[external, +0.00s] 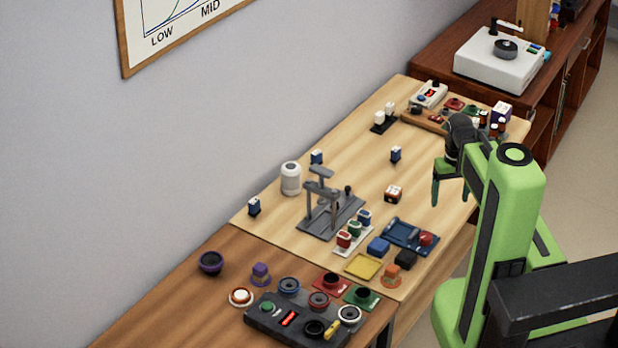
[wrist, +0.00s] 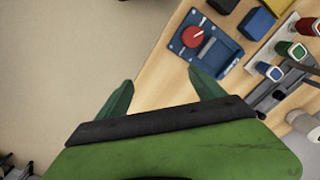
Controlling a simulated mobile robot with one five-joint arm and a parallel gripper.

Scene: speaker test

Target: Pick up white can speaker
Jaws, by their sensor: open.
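The white can speaker (external: 290,178) stands upright near the back-left edge of the light wooden table (external: 355,170), by the wall. A whitish round thing (wrist: 303,126) at the right edge of the wrist view looks like it, but it is cut off. My gripper (external: 450,188) hangs fingers-down near the table's right edge, well to the right of the speaker and apart from it. In the wrist view its green fingers (wrist: 160,88) are spread with nothing between them.
A grey stand (external: 325,205) stands close to the speaker's right. Small blue-and-white blocks (external: 254,206) flank the speaker. A blue tray (external: 405,238) with a red knob and coloured bottles (external: 354,230) lie toward the front. The table middle is fairly clear around a lone small block (external: 395,154).

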